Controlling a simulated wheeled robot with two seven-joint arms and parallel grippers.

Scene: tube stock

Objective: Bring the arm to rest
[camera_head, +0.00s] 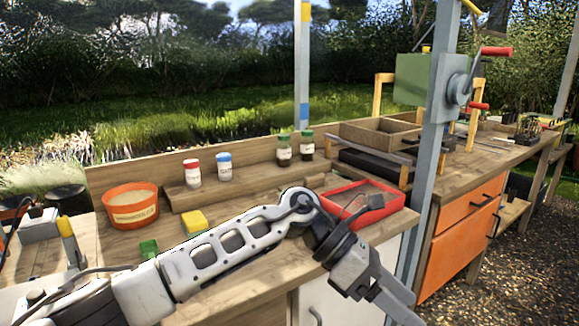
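My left arm comes in from the lower left and reaches across the front of the wooden bench (250,280). It bends down at the wrist, beside the red tray. My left gripper (393,303) points down and to the right, in front of the bench's white cabinet front. Its fingertips run to the bottom edge of the picture, so I cannot tell whether it is open or shut. I see nothing held in it. My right gripper is not in view.
A red tray (398,202) with dark items lies just behind my wrist. A grey post (426,190) rises right of the tray, before orange drawers (462,240).

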